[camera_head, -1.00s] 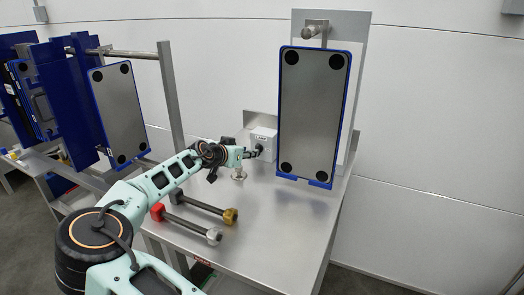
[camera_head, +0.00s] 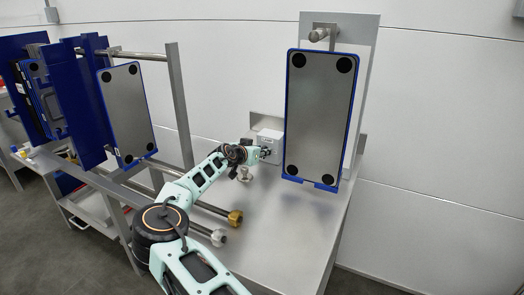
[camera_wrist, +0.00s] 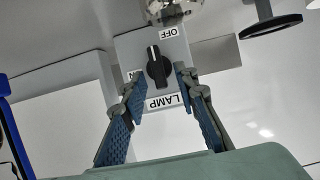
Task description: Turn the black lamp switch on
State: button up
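The black lamp switch (camera_wrist: 158,67) is a rotary knob on a light grey box (camera_wrist: 125,46). Its bar stands nearly upright in the wrist view, with a pale mark at the upper end, toward the upside-down OFF label (camera_wrist: 172,33). A LAMP label (camera_wrist: 163,101) is below it; another label at the left is mostly hidden by a finger. My gripper (camera_wrist: 161,71) is open, with one blue-padded finger at each side of the knob, and a gap shows on both sides. In the head view, my gripper (camera_head: 265,153) is at the front of the box (camera_head: 270,136).
A blue-edged grey panel (camera_head: 319,115) hangs close to the right of the box. A metal fitting (camera_head: 244,173) stands on the steel table (camera_head: 285,232) below my wrist. Bars with a brass end (camera_head: 235,217) and a silver end (camera_head: 218,238) lie nearer. The table's right part is clear.

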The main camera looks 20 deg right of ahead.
jog(key=shift+w+d, duration=0.1)
jog(key=shift+w, duration=0.05)
grip_shut()
